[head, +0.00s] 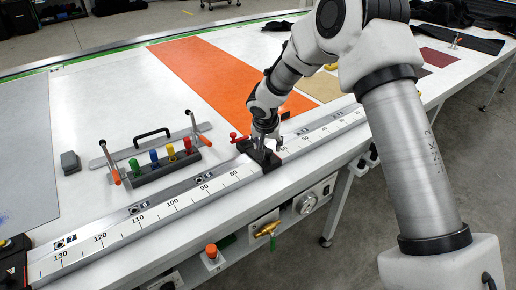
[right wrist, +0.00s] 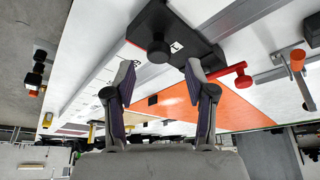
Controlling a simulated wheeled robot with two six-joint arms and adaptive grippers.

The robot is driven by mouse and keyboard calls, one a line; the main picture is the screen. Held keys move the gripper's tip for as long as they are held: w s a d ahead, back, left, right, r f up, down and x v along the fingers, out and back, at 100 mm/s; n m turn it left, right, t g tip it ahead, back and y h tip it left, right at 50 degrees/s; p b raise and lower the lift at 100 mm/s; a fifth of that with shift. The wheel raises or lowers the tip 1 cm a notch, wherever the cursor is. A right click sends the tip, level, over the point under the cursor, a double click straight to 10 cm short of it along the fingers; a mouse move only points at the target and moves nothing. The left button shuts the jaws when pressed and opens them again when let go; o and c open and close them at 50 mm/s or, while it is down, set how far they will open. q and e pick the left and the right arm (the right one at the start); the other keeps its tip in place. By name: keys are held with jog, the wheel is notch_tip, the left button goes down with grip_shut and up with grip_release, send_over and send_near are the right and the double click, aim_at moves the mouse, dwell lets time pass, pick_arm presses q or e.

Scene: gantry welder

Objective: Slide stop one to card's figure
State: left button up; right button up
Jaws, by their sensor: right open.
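A black stop block (head: 262,157) sits on the numbered scale rail (head: 165,208), near and just past the 80 mark. A red lever (head: 238,138) sticks out from its far side. In the right wrist view the block (right wrist: 185,40) shows a round black knob (right wrist: 158,52) and the red lever (right wrist: 238,82). My right gripper (head: 266,138) is over the block, pointing down. In the wrist view my right gripper (right wrist: 160,72) is open, its fingertips on either side of the knob; contact is unclear. I cannot make out a card with a figure. My left gripper is out of view.
A rack with coloured handles (head: 165,163) and a grey bar with orange clamps (head: 118,158) stand left of the block. An orange sheet (head: 215,75) lies behind it. A dark block with red (head: 14,262) is at the rail's left end. The rail between looks clear.

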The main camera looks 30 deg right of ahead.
aim_at(268, 151)
jog(key=p+x, duration=0.1)
jog(key=x, duration=0.4)
jog(key=shift+d, duration=0.1)
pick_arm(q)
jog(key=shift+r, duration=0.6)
